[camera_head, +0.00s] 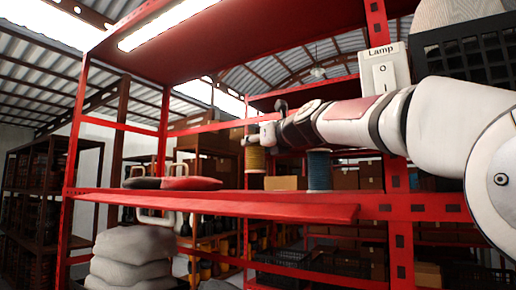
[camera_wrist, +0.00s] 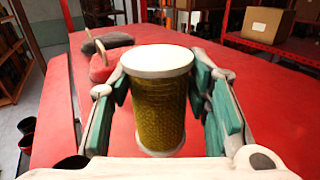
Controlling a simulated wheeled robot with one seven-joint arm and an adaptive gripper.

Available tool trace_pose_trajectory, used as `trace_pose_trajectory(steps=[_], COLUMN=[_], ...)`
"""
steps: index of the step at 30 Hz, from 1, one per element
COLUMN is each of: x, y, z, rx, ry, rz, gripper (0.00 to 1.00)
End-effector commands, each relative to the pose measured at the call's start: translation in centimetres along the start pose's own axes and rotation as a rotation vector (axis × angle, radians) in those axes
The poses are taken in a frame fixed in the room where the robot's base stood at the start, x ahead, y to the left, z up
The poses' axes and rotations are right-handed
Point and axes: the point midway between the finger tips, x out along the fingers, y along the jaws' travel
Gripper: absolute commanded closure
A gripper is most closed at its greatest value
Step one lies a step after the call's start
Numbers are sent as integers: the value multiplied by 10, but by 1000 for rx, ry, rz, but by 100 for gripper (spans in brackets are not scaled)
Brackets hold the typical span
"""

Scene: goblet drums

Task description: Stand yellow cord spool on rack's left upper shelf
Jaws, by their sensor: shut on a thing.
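The yellow cord spool (camera_head: 255,162) is upright at the rack's red upper shelf (camera_head: 215,205), near its middle in the head view. In the wrist view the spool (camera_wrist: 158,105) shows a white top flange and yellow-green cord. My gripper (camera_head: 254,138) is shut on it. In the wrist view the green pads of my gripper (camera_wrist: 158,98) flank the spool on both sides. I cannot tell whether its bottom touches the shelf. A blue cord spool (camera_head: 319,170) stands to its right in the head view.
A red handled thing (camera_head: 192,183) and a dark one (camera_head: 142,183) lie on the shelf's left part. A red post (camera_head: 395,175) and a Lamp switch (camera_head: 384,72) are at the right. Bare red shelf (camera_wrist: 85,125) shows left of the spool in the wrist view.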

Motion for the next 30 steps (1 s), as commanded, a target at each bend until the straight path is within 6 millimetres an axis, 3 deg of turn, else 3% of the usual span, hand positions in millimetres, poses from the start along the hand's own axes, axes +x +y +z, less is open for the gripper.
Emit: trace_pose_trajectory(steps=[30], x=[0], y=[-2], z=[-42], rx=[-1], ry=[-1], rz=[-1], gripper=[92])
